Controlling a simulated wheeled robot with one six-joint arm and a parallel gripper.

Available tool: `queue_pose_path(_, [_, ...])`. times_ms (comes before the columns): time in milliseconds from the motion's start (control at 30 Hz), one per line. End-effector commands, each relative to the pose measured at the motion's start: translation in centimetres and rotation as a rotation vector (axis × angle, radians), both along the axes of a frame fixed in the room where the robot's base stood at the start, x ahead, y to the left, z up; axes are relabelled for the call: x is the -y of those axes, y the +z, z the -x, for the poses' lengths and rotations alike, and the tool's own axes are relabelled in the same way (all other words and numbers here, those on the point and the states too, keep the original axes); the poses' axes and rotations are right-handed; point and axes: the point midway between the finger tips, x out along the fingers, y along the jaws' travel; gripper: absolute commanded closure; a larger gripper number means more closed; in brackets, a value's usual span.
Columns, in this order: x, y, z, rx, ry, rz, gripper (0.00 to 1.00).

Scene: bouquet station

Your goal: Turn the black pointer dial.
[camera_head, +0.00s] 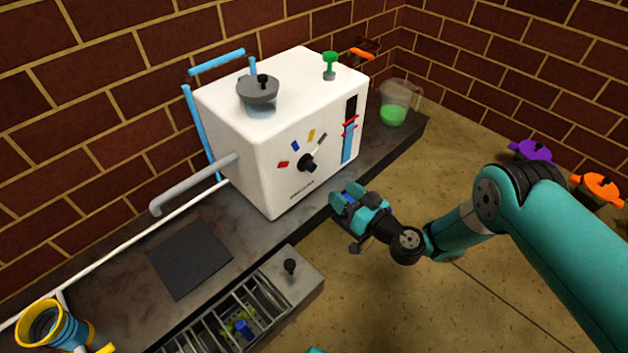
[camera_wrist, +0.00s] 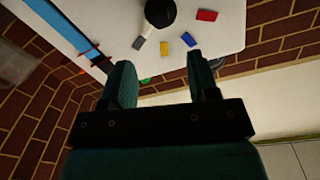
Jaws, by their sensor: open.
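The black pointer dial (camera_head: 307,162) is on the front face of the white machine (camera_head: 240,130). In the wrist view the dial (camera_wrist: 160,12) shows at the top edge, partly cut off, beyond the open fingers of my gripper (camera_wrist: 160,80). Nothing shows between the fingers.
A blue level strip with red markers (camera_head: 349,130) is right of the dial. A jug with green liquid (camera_head: 394,108) stands right of the machine. A grey spout (camera_head: 190,187) juts out left. An open drawer (camera_head: 305,277) with dividers sticks out in front of the counter.

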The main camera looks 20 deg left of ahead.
Motion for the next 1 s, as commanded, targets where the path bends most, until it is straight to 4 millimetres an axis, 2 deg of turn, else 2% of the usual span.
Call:
queue_pose_path(33, [-0.8, -0.6, -0.3, 0.007, 0.004, -0.003, 0.45])
queue_pose_path(167, [-2.3, -0.6, -1.0, 0.007, 0.002, -0.004, 0.45])
queue_pose_path(300, [-5.2, -0.3, -2.3, 0.009, 0.003, -0.006, 0.45])
queue_pose_path(533, [-8.6, -0.2, -3.9, 0.007, 0.004, -0.003, 0.45])
queue_pose_path(700, [-9.7, 0.0, -4.5, 0.004, 0.002, -0.003, 0.45])
queue_pose_path(1000, [-10.0, 0.2, -4.7, 0.001, 0.000, -0.003, 0.45])
